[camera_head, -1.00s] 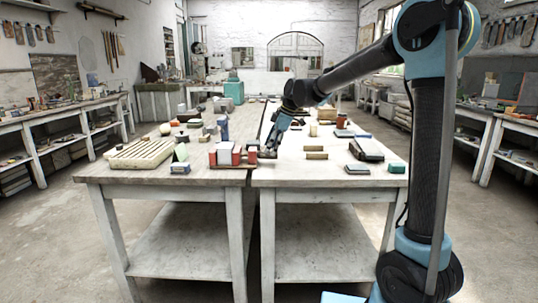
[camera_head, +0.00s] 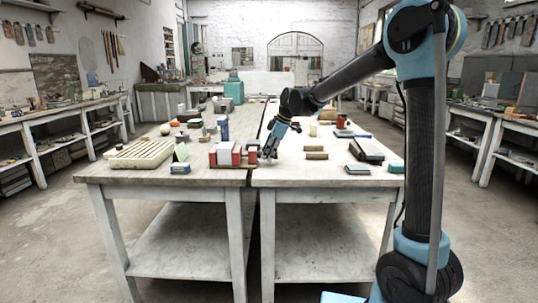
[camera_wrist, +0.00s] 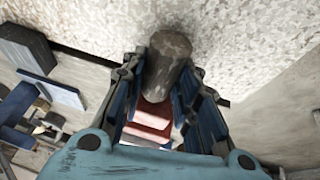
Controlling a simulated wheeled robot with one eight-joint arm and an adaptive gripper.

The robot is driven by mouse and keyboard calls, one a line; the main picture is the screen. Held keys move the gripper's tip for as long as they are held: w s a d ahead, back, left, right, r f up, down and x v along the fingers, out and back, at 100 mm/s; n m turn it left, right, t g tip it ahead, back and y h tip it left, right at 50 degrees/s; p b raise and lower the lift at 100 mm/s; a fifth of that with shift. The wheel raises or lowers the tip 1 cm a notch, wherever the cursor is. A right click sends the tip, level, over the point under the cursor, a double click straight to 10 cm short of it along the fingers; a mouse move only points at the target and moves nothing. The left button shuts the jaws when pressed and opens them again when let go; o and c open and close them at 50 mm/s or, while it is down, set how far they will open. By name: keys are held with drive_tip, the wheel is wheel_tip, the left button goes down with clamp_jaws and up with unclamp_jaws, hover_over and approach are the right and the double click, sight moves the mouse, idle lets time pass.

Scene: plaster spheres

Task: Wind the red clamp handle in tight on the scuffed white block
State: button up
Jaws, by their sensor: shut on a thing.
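The red clamp (camera_head: 224,156) stands near the front edge of the table, left of the table's middle seam, with a pale block (camera_head: 238,157) between its red parts. Scuffs on the block are too small to make out in the head view. My gripper (camera_head: 268,153) is at the clamp's right end. In the wrist view my gripper (camera_wrist: 160,92) is shut on a dark, rounded handle (camera_wrist: 168,65) between its blue fingers. Red parts of the clamp (camera_wrist: 150,118) show behind it. The fingers hide part of the handle, and I cannot see how tightly the clamp bears on the block.
A slatted cream tray (camera_head: 140,154) lies left of the clamp, with a small dark block (camera_head: 180,169) between them at the front. Two brown blocks (camera_head: 316,155) and a dark box (camera_head: 366,149) lie to the right.

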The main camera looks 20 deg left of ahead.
drive_tip(key=shift+w, duration=0.15)
drive_tip(key=g, duration=0.1)
drive_tip(key=g+h, duration=0.1)
drive_tip(key=g, duration=0.1)
drive_tip(key=shift+w+a+m+g, duration=0.1)
drive_tip(key=shift+w+m+g, duration=0.2)
drive_tip(key=shift+m, duration=0.1)
drive_tip(key=shift+w+a+f+m+g+h, duration=0.1)
drive_tip(key=shift+w+m+g+h, duration=0.15)
drive_tip(key=shift+g, duration=0.95)
drive_tip(key=shift+m+g+h, duration=0.15)
drive_tip(key=shift+m+g, duration=0.2)
drive_tip(key=shift+g, duration=0.85)
drive_tip(key=o, duration=1.1)
drive_tip(key=shift+f, duration=0.1)
drive_tip(key=shift+c, duration=0.2)
wheel_tip(320, 180, up, 10)
